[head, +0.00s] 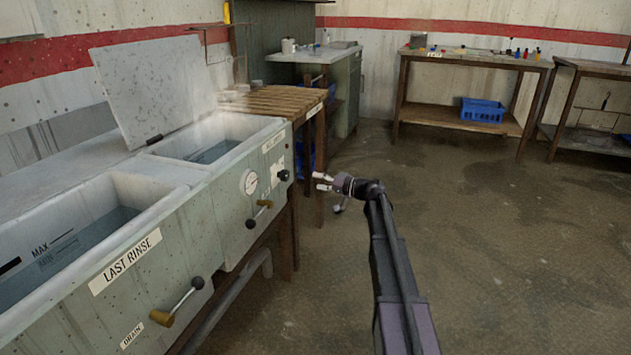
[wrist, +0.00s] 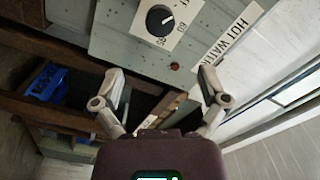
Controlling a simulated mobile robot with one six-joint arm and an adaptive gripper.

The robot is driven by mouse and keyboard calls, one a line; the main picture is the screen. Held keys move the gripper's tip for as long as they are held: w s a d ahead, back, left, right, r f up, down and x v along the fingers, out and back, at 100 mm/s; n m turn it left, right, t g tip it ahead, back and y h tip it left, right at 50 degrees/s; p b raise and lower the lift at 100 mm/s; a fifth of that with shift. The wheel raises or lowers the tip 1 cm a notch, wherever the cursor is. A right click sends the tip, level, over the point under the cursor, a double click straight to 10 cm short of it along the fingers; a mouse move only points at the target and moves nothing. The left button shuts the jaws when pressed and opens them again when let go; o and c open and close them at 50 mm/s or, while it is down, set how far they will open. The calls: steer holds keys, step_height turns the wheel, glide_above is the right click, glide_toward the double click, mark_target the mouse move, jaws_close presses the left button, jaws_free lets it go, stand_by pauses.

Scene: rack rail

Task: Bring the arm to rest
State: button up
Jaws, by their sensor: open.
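My gripper (head: 322,182) is at the end of my outstretched arm, just right of the sink unit's front corner in the head view. In the wrist view my gripper (wrist: 163,85) has its two fingers spread apart with nothing between them. Beyond the fingers is the panel with a black dial (wrist: 160,19) and a hot water label (wrist: 232,38). The same dial (head: 284,175) shows in the head view, a little left of my gripper. The fingers look apart from the dial.
The sink unit (head: 231,225) has levers (head: 178,303) sticking out. A slatted wooden rack (head: 272,101) stands beyond it. A bench (head: 455,59) with a blue crate (head: 482,110) is at the back. The floor (head: 520,240) to the right is clear.

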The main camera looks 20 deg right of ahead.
steer(key=shift+a, duration=0.1)
steer(key=s+a+f+n+g+h+p, duration=0.1)
steer(key=s+a+f+g+h+p, duration=0.2)
steer(key=s+a, duration=0.4)
steer(key=s+a+f+g+h+p, duration=0.1)
steer(key=s+a+f+g+h, duration=0.3)
steer(key=s, duration=0.6)
steer(key=s+d+f+g+h+p, duration=0.15)
steer(key=s+h, duration=0.25)
steer(key=s, duration=0.6)
steer(key=s+d+f+g+h+p, duration=0.1)
steer(key=s+f+g+h+p, duration=0.2)
steer(key=s, duration=0.7)
step_height(320, 180, up, 39)
steer(key=t+p, duration=0.1)
steer(key=p, duration=3.7)
steer(key=shift+r+h, duration=0.2)
steer(key=shift+h, duration=0.2)
